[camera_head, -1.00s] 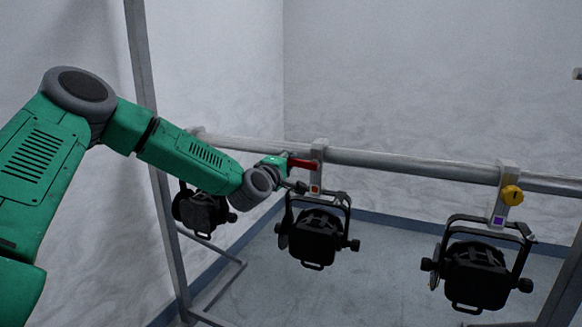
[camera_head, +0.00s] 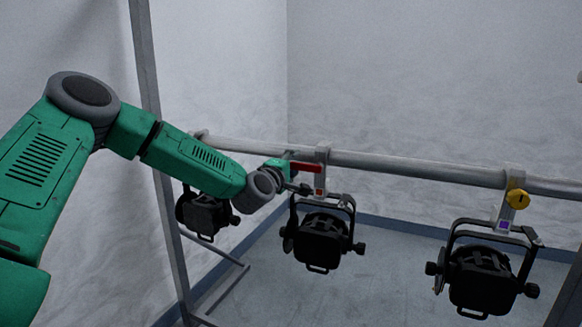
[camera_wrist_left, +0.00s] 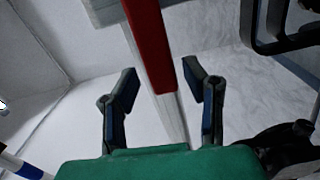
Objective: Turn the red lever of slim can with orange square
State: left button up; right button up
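The slim can with the orange square (camera_head: 318,240) hangs in the middle of the bar. The orange square (camera_head: 319,192) is on its clamp. Its red lever (camera_head: 306,168) sticks out to the left from the clamp. My left gripper (camera_head: 296,188) is beside the lever. In the left wrist view the red lever (camera_wrist_left: 152,45) runs down between the two spread fingers of my left gripper (camera_wrist_left: 161,90). The fingers are apart and a gap shows on both sides of the lever. My right gripper is not in view.
A grey bar (camera_head: 420,168) runs across the room. A can with a purple square (camera_head: 480,270) and a yellow knob (camera_head: 517,199) hangs at the right. Another can (camera_head: 205,215) hangs at the left, partly behind my arm. A grey upright (camera_head: 168,230) stands at the left.

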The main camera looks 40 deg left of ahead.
pick_arm(q)
jog(key=v, duration=1.1)
jog(key=shift+s, duration=0.4)
jog(key=shift+f, duration=0.15)
jog(key=s+d+f+m+g+h, duration=0.25)
jog(key=d+f+m, duration=0.2)
jog(key=f, duration=0.35)
jog(key=s+d+f+m+g+h, duration=0.1)
jog(key=s+d+f+m+g, duration=0.25)
jog(key=d+f, duration=0.35)
jog(key=s+d+f+m+g+h, duration=0.2)
jog(key=s+d+f+m, duration=0.2)
jog(key=f, duration=0.6)
jog(key=s+d+f+m+g, duration=0.1)
jog(key=s+f+m+g, duration=0.2)
jog(key=s, duration=0.5)
jog(key=s+d+f+m+g, duration=0.1)
jog(key=s+f+m+g, duration=0.2)
jog(key=s+f, duration=0.3)
jog(key=s+d+f+m+g+y, duration=0.1)
jog(key=s+f, duration=0.4)
jog(key=s, duration=0.6)
jog(key=shift+s+d+m+g, duration=0.2)
jog(key=shift+s+m+g, duration=0.15)
jog(key=shift+m+g, duration=0.55)
